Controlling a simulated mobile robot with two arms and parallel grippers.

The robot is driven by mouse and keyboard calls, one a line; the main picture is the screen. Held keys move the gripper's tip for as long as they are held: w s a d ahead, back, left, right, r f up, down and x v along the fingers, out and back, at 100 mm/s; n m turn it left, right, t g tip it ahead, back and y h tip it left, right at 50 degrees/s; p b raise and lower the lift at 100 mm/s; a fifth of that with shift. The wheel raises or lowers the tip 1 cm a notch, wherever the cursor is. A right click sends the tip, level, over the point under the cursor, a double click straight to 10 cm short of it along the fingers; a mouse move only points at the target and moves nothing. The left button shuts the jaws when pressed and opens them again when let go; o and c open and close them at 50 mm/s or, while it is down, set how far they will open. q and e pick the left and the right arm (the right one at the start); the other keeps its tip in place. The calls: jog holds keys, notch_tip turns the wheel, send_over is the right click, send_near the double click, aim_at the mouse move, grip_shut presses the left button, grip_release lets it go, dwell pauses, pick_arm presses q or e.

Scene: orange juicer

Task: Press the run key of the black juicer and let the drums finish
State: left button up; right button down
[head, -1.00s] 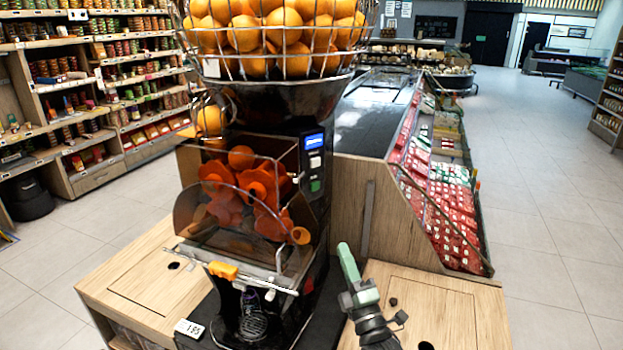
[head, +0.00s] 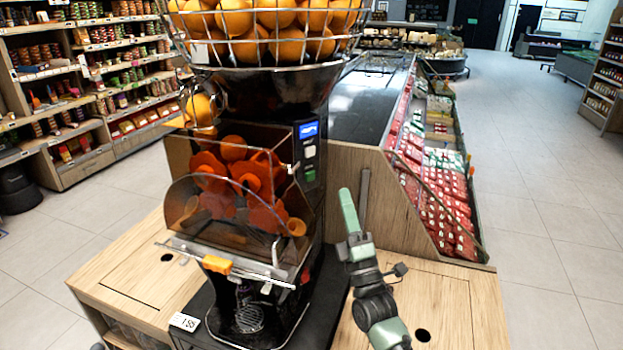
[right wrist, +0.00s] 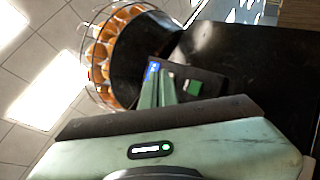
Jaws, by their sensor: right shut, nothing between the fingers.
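The black juicer (head: 270,105) stands on a wooden counter, with a wire basket of oranges (head: 265,45) on top and orange-red drums (head: 240,175) behind a clear cover. Its key panel has a lit blue screen (head: 309,130), a pale key (head: 309,151) and a green key (head: 310,175) below. My right gripper (head: 346,205) is shut and empty, to the right of the panel and apart from it in the head view. In the right wrist view the shut fingers (right wrist: 160,85) point toward the panel; the blue screen (right wrist: 152,70) shows beside their tips. My left gripper is not in view.
A wooden counter (head: 440,300) with a round hole lies right of the juicer. A price tag (head: 185,322) sits at the juicer's front left. Open floor is at the right.

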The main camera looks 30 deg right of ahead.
aim_at(310, 176)
jog(key=w+a+b, duration=0.1)
jog(key=w+b, duration=0.2)
jog(key=w, duration=0.4)
jog(key=shift+w+a, duration=0.25)
jog(key=shift+w, duration=0.15)
dwell(1.7)
jog(key=shift+w, duration=0.25)
jog(key=shift+w+r+b, duration=0.1)
jog(key=shift+w+b, duration=0.1)
jog(key=shift+b, duration=0.2)
dwell(0.5)
jog(key=shift+r, duration=0.2)
dwell(0.4)
